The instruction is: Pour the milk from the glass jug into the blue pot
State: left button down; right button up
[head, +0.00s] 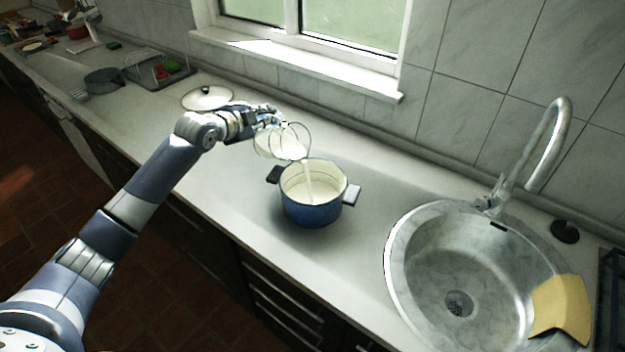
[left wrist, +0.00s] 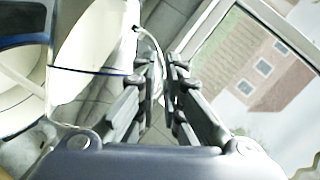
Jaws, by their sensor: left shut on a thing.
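The glass jug (head: 291,143) is tilted toward the right above the blue pot (head: 313,212), with milk inside it. A white stream of milk (head: 308,178) runs from its lip down into the pot, which has a cream inside and dark handles. My left gripper (head: 262,120) is shut on the jug at its left side. In the left wrist view the gripper fingers (left wrist: 163,75) close on the jug's handle, and the jug (left wrist: 95,40) with white milk fills the left side. The blue pot's rim (left wrist: 22,40) shows at the far left. My right gripper is not in view.
A round metal sink (head: 415,235) with a curved tap (head: 556,140) and a yellow cloth (head: 560,306) lies right of the pot. A glass lid (head: 207,98), a grey pan (head: 104,80) and a dish rack (head: 160,72) stand behind at left. Counter around the pot is clear.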

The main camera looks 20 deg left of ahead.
pick_arm(q)
jog(key=shift+s+d+r+m+t+y+b, duration=0.1)
jog(key=shift+s+d+m+t+y+b, duration=0.1)
jog(key=shift+d+m+b, duration=0.35)
jog(key=shift+s+d+r+m+t+y+b, duration=0.1)
jog(key=shift+s+d+m+t+y+b, duration=0.2)
jog(key=shift+b, duration=0.4)
